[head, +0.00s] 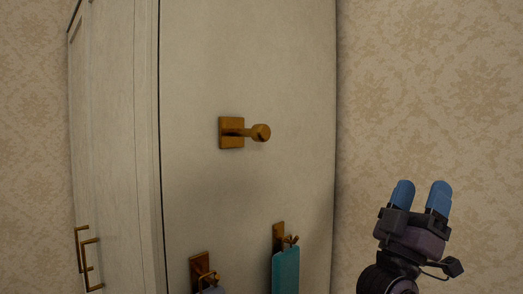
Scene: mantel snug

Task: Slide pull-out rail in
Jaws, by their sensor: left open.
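The pull-out rail (248,132) is a short brass-coloured rod with a rounded knob at its end. It sticks out from a square plate (225,139) on the pale side panel of a tall cabinet, near the picture's middle. My left gripper (421,195) is at the lower right, in front of the wall. Its two blue fingers point up, apart, with nothing between them. It is below and to the right of the rail and does not touch it. My right gripper is not in view.
Below the rail, two brass hooks (279,235) are on the same cabinet panel (190,60). Brass handles (84,262) stick out at the lower left. Patterned wall lies right.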

